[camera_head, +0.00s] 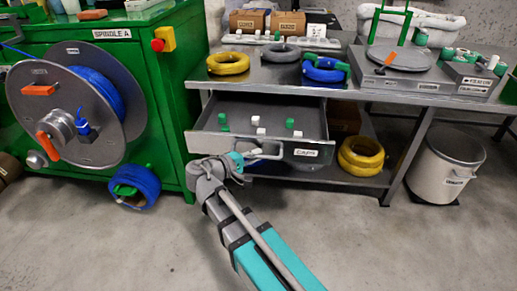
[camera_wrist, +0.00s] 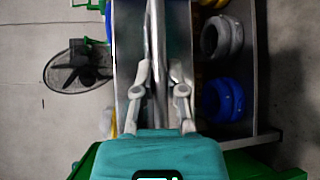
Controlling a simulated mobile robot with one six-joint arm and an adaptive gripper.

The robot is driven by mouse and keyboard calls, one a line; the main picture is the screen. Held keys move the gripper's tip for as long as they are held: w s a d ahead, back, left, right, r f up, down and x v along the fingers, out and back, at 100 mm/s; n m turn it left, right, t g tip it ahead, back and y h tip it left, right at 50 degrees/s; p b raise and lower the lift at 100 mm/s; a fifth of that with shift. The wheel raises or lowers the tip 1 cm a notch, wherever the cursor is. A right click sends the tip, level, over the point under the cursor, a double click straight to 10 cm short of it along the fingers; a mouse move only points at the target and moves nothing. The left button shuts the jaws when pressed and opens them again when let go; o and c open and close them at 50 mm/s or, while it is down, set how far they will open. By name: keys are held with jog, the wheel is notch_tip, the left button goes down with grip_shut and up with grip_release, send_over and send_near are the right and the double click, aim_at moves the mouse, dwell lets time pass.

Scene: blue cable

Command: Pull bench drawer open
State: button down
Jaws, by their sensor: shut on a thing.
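The bench drawer (camera_head: 319,155), a grey metal drawer labelled CAPS, stands pulled out below the bench top in the head view. Several green and white caps (camera_head: 289,123) are inside it. My gripper (camera_head: 258,155) is at the drawer front, shut on the drawer's bar handle (camera_head: 277,155). In the wrist view the two fingers of my gripper (camera_wrist: 158,83) close on the handle bar (camera_wrist: 155,30) from both sides. My gripper partly hides the left part of the drawer front.
The metal bench (camera_head: 262,74) carries yellow, grey and blue cable coils. A green machine with a large cable reel (camera_head: 65,100) stands at left. A yellow coil (camera_head: 361,158) lies on the lower shelf. A grey bin (camera_head: 440,175) stands at right. The front floor is clear beside my arm.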

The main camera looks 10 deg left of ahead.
jog(key=shift+a, duration=0.1)
jog(key=c, duration=0.7)
grip_release()
